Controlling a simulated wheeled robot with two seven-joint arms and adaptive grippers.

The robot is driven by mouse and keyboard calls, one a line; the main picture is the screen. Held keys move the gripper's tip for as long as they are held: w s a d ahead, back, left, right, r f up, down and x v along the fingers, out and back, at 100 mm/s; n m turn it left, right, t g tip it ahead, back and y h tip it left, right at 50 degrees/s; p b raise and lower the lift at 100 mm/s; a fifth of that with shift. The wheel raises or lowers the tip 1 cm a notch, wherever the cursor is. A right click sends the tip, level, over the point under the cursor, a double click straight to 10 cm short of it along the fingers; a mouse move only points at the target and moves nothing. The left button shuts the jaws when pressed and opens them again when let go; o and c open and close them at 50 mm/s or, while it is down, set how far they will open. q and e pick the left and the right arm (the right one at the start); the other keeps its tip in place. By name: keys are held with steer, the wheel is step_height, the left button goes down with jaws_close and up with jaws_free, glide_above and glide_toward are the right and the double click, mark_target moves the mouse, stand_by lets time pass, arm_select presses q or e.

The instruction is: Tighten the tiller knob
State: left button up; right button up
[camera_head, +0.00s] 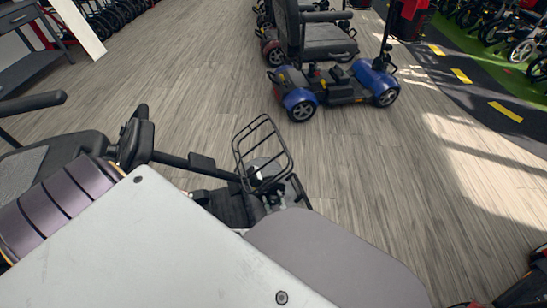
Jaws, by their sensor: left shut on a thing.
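The near scooter's black tiller (190,163) slopes from its handlebar (135,138) at the left to its lower end near a wire basket (262,152). My left gripper (272,190), small and dark with light metal parts, is at the tiller's lower end, just below the basket. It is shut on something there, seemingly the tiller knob. The knob is too small and too covered to make out. My own pale arm covers and grey panel hide much of the scooter's deck. My right gripper is not in view.
The near scooter's seat (45,165) and armrest (32,102) are at the left. A blue scooter (332,85) stands farther back. A grey bench (30,65) is at the upper left. Wooden floor (400,170) is clear to the right, with part of another vehicle at the bottom right.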

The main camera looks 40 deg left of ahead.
mark_target(274, 197)
arm_select(q)
steer(key=shift+w+m+g+y, duration=0.1)
steer(key=shift+m+g+y, duration=0.5)
steer(key=shift+m, duration=0.5)
steer(key=o, duration=1)
steer(key=shift+r, duration=0.15)
steer(key=shift+r, duration=4.85)
